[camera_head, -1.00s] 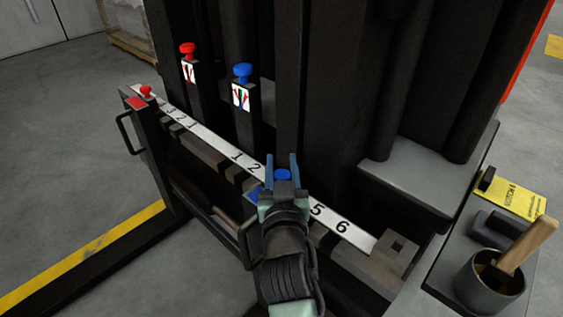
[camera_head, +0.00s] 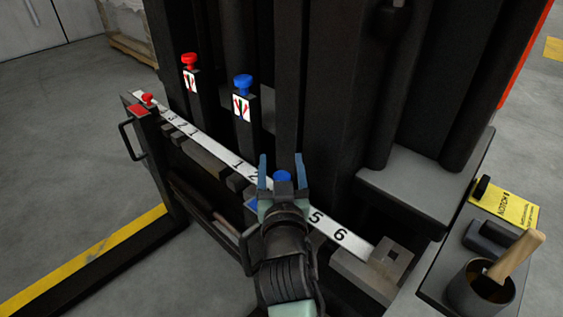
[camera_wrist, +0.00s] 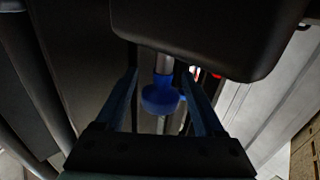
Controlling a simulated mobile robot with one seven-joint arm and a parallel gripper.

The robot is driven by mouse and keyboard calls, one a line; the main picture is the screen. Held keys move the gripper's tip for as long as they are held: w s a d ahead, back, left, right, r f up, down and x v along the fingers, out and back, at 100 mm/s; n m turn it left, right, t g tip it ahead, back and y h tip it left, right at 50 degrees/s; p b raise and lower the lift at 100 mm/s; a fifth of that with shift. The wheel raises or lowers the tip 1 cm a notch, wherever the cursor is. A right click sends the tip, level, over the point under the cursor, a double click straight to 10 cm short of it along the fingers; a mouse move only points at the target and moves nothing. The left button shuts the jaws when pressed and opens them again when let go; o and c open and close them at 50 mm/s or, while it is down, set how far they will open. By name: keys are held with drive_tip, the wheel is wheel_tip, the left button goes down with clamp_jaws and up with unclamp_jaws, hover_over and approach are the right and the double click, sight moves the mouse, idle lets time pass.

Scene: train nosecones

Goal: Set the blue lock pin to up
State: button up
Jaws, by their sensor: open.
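A blue knob, apparently the blue lock pin (camera_head: 283,177), stands at the numbered rail, between the spread fingers of my gripper (camera_head: 281,160). In the wrist view the blue lock pin (camera_wrist: 160,98) has a round head on a bright metal shaft. My gripper (camera_wrist: 160,74) is open there, with one finger on each side of the head and a gap visible at least on the left. A second blue knob (camera_head: 243,82) sits on a black post behind the rail. My gripper and wrist hide most of the slider under the front blue knob.
A red knob (camera_head: 190,61) tops another post, and a smaller red knob (camera_head: 148,99) sits on the rail's left end. Black columns stand close behind my gripper. A cup with a wooden-handled tool (camera_head: 480,287) and a yellow card (camera_head: 506,203) are at the right.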

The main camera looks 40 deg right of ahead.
drive_tip(key=p+v, duration=0.2)
drive_tip(key=v, duration=1.1)
drive_tip(key=shift+w, duration=0.1)
